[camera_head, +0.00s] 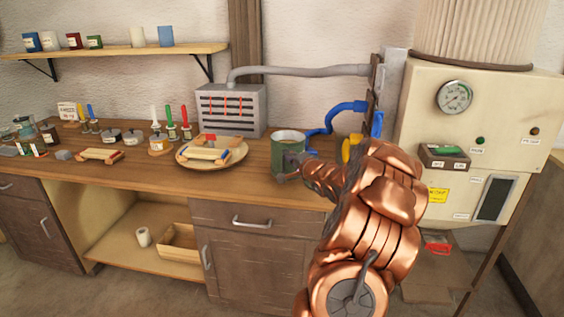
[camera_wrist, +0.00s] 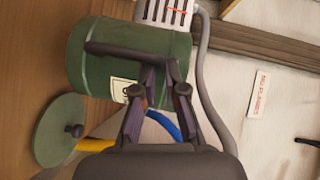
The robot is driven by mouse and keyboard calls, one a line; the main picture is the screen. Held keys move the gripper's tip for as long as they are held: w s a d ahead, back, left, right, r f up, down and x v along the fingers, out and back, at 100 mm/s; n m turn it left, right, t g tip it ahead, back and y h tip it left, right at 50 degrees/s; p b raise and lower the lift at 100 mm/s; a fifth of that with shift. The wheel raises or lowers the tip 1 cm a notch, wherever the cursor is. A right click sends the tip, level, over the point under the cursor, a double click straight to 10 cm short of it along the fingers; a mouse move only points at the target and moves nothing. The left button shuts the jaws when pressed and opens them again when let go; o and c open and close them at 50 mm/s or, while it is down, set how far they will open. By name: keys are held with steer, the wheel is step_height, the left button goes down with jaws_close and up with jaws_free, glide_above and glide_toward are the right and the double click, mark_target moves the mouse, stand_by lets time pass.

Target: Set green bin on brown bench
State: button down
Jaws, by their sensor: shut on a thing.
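The green bin (camera_head: 287,150) is an open-topped can with a pale inside, upright at the right part of the brown bench (camera_head: 255,178). I cannot tell whether its base touches the bench top. In the wrist view the bin (camera_wrist: 110,60) fills the upper left, with a pale label and a dark bar across its side. My gripper (camera_wrist: 160,82) is shut on the bin at that bar, near the label. In the head view my gripper (camera_head: 303,166) meets the bin from its right side, and my arm hides part of the bench behind it.
A plate (camera_head: 238,155) with wooden pieces stands left of the bin, a grey vented box (camera_head: 232,110) behind. Blue and yellow pipes (camera_head: 345,112) and a cream machine (camera_head: 475,130) are at right. A green disc with a dark knob (camera_wrist: 58,128) lies beside the bin.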

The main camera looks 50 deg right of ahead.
mark_target(280, 161)
steer(key=shift+w+d+f+p, duration=0.2)
steer(key=shift+w+f+p, duration=0.15)
steer(key=shift+w+f, duration=1.6)
steer(key=c, duration=1.2)
jaws_free()
steer(key=b+v, duration=0.1)
steer(key=v, duration=1.1)
steer(key=shift+d+r+b, duration=0.1)
steer(key=shift+b, duration=0.3)
